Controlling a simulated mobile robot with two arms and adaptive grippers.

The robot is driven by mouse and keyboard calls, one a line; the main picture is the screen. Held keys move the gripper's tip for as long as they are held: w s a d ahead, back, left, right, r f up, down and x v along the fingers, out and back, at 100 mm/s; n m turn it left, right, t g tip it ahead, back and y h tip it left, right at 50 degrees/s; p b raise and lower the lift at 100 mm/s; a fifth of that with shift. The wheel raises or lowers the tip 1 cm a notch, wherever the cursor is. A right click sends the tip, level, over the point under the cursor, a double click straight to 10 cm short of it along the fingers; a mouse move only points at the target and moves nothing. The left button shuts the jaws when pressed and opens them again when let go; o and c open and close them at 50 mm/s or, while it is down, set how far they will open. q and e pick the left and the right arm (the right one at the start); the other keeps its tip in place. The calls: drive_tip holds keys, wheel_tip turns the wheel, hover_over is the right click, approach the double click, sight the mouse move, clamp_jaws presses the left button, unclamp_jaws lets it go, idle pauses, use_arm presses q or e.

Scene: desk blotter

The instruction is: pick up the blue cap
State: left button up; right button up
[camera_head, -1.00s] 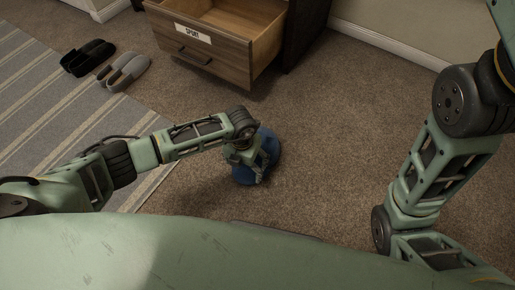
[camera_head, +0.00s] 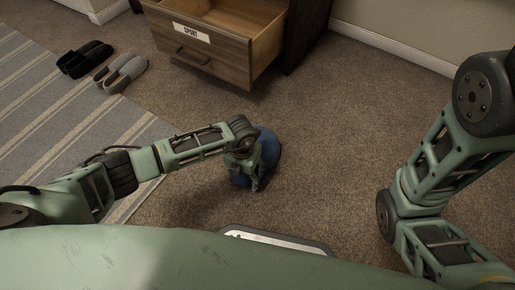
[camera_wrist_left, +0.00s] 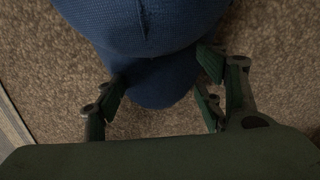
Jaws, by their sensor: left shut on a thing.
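The blue cap (camera_head: 270,148) is at the middle of the carpet, partly hidden behind my left wrist in the head view. My left gripper (camera_head: 250,176) is at the cap's near side and shut on it. In the left wrist view the cap (camera_wrist_left: 145,25) fills the top, with its brim pointing toward the gripper. The fingers of the left gripper (camera_wrist_left: 162,84) stand on either side of the brim. I cannot tell whether the cap is clear of the floor. My right arm shows at the right, but its gripper is out of view.
A wooden drawer unit (camera_head: 200,58) with an open top drawer labelled "SPORT" stands at the back. The carpet (camera_head: 320,130) right of the cap is clear.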

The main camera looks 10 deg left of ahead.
use_arm(q)
drive_tip(key=c, duration=0.7)
drive_tip(key=shift+c, duration=0.3)
drive_tip(key=shift+r, duration=0.1)
